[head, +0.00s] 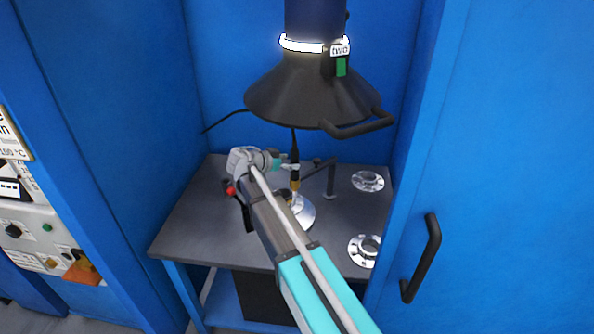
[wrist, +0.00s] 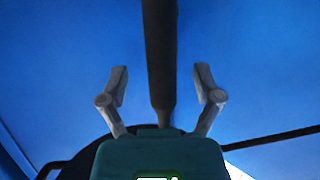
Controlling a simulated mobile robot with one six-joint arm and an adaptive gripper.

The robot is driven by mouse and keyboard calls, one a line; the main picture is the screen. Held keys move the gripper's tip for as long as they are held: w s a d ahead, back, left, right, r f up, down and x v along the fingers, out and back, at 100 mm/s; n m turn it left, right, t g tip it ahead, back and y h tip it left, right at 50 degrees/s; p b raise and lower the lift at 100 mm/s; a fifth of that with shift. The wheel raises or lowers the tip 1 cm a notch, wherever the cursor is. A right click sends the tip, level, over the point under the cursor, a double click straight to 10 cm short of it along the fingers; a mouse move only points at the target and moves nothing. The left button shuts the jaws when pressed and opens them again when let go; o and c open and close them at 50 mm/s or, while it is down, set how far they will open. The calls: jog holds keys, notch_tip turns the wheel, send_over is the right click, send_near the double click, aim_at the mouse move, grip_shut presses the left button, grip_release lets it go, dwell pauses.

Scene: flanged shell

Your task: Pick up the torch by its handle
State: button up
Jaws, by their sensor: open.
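The torch (head: 295,184) stands upright on the bench, with a dark upper part, a brass-coloured section and a round pale base (head: 303,213). My gripper (head: 292,168) reaches it from the left at about the height of the brass section. In the wrist view, a dark upright rod (wrist: 159,55), apparently the torch's handle, shows between the two spread fingers of my gripper (wrist: 160,78). A gap shows on each side of the rod. The fingers are open and hold nothing. The rod's lower end is hidden behind my gripper's body.
A dark conical hood (head: 312,92) with a curved handle hangs above the grey bench (head: 200,215). Two metal flanges (head: 367,181) (head: 364,250) lie at the bench's right. A black bent bar (head: 330,180) stands right of the torch. Blue walls enclose the bench.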

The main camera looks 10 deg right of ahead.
jog(key=shift+b+x, duration=0.35)
jog(key=shift+x, duration=0.85)
grip_shut()
